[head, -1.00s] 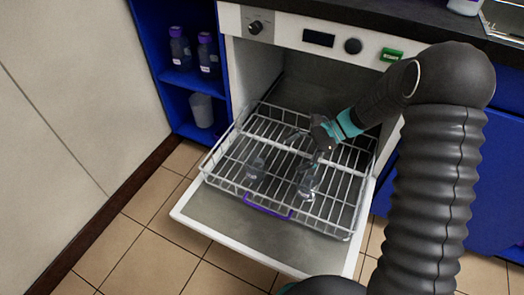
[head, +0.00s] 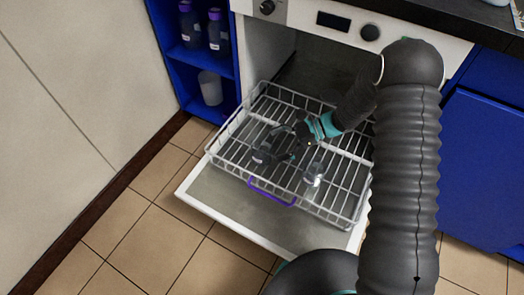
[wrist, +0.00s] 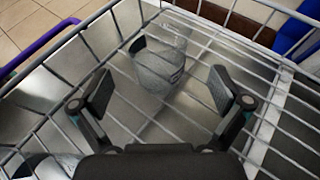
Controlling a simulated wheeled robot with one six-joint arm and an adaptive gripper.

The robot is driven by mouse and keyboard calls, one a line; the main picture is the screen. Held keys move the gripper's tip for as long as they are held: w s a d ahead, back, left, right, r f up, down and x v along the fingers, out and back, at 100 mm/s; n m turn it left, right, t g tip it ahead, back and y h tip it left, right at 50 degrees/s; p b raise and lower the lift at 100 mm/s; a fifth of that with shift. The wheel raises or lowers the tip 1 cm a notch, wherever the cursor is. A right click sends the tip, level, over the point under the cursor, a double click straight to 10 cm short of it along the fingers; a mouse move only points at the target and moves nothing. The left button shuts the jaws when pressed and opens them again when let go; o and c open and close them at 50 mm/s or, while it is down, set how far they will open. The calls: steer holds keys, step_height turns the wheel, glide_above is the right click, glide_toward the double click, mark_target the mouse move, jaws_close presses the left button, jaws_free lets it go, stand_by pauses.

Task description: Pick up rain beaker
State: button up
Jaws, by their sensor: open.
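Two clear glass vessels stand in the wire dishwasher rack (head: 335,205). The left vessel (head: 261,154) is partly covered by my gripper (head: 282,150) in the head view. The right vessel (head: 314,174) stands a little nearer the front right. I cannot tell from any marking which one is the rain beaker. In the wrist view, a greyish glass beaker (wrist: 158,66) is ahead of my gripper (wrist: 160,92), between the lines of its two spread fingers. No contact with it shows. The other glass (wrist: 46,166) is partly seen at the lower left edge.
The rack is pulled out over the open dishwasher door (head: 215,196), with a purple handle (head: 271,192) at its front. Blue shelves (head: 190,80) on the left hold purple-capped bottles (head: 218,30) and a grey cup (head: 210,88). Tiled floor is free in front.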

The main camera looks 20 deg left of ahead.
mark_target(260, 152)
steer(key=shift+x, duration=2.9)
steer(key=shift+s+d, duration=0.15)
steer(key=shift+c, duration=0.3)
steer(key=c, duration=1.2)
steer(key=shift+c, duration=0.2)
